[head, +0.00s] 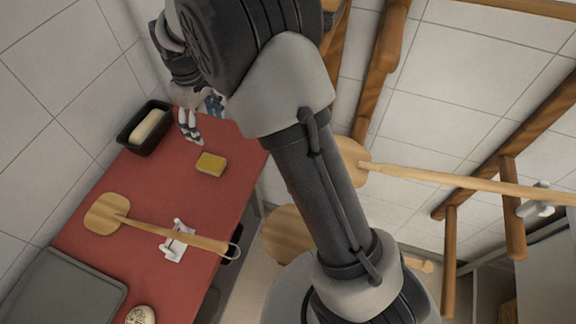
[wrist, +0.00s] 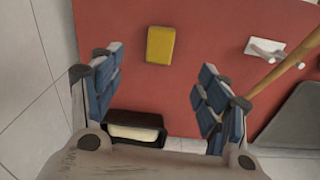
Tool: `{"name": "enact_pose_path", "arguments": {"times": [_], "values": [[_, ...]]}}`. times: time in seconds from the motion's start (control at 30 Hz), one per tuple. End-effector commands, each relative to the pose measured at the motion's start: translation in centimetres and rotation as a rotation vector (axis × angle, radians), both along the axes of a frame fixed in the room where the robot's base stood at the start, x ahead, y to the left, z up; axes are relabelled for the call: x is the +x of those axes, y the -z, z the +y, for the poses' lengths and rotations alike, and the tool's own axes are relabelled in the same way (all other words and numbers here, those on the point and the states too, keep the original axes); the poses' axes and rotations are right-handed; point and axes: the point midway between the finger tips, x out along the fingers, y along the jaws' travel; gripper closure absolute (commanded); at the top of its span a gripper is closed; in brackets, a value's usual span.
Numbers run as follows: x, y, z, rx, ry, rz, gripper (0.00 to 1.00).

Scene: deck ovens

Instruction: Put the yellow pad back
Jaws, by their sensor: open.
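The yellow pad (head: 211,163) lies flat on the red worktop (head: 160,190), a little in front of a black tray. It also shows in the wrist view (wrist: 160,44), beyond the fingertips and between their lines. My gripper (wrist: 161,80) is open and empty, with blue ribbed finger pads on both sides. In the head view my gripper (head: 203,115) hangs over the far end of the worktop, near the pad but apart from it, and is partly hidden by my arm.
The black tray (head: 128,138) holds a pale loaf-like block (head: 150,125) by the wall. A wooden peel (head: 106,214) rests across a white holder (head: 176,243). A grey tray (head: 65,290) and a round patterned loaf (head: 140,315) lie nearer. Wooden racks stand right.

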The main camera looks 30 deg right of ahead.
Motion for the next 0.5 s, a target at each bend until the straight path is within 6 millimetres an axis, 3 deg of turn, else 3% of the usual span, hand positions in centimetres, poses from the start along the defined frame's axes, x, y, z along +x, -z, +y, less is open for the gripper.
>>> {"name": "enact_pose_path", "arguments": {"times": [0.03, 0.2, 0.4, 0.5], "values": [[-1.4, -3.1, -0.9, 0.007, 0.041, -0.029, 0.31], [-7.3, -10.1, -3.7, 0.028, 0.185, -0.101, 0.31], [-15.6, -15.2, -6.5, 0.061, 0.353, -0.187, 0.31], [-20.1, -16.4, -7.6, 0.08, 0.435, -0.229, 0.31]]}}
